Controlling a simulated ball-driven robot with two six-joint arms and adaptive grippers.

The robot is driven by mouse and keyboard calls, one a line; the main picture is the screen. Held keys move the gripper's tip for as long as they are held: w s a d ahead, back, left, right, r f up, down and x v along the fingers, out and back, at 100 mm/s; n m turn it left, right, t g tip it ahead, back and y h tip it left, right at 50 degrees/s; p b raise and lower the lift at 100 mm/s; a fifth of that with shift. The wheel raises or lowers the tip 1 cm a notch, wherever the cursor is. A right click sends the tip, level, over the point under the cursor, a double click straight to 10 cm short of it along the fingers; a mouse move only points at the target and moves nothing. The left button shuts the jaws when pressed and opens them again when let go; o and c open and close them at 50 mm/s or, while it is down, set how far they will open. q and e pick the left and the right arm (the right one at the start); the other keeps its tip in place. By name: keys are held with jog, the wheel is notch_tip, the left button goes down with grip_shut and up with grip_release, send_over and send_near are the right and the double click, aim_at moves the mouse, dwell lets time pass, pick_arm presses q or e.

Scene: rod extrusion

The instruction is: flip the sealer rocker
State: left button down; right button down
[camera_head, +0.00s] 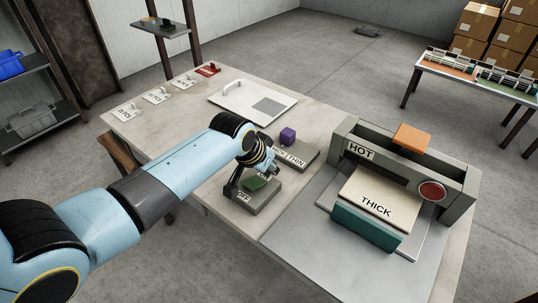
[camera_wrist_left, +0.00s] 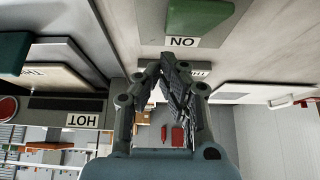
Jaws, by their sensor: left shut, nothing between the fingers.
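The sealer rocker is a green rocker (camera_head: 252,184) on a low grey box (camera_head: 266,201) at the table's middle, with an OFF label on the box's near side. In the left wrist view the green rocker (camera_wrist_left: 198,14) is at the top, beside a label reading ON upside down. My left gripper (camera_head: 262,171) is just above and behind the rocker, partly hiding the box. It is shut and empty; its closed fingertips (camera_wrist_left: 166,62) are apart from the rocker in the wrist view. Whether they touch anything is unclear. My right gripper is not in view.
A THICK/THIN box (camera_head: 296,155) with a purple knob (camera_head: 287,136) stands just behind. The grey HOT machine (camera_head: 455,180), with an orange block (camera_head: 411,138), red button (camera_head: 432,191) and THICK slab (camera_head: 376,203), stands right. A white board (camera_head: 240,100) and small labelled cards lie farther back.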

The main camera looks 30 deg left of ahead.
pick_arm(q)
notch_tip(320, 180, up, 13)
jog(key=s+p, duration=0.1)
jog(key=p, duration=0.1)
jog(key=shift+s+p, duration=0.2)
jog(key=shift+p, duration=0.2)
jog(key=shift+f, duration=0.1)
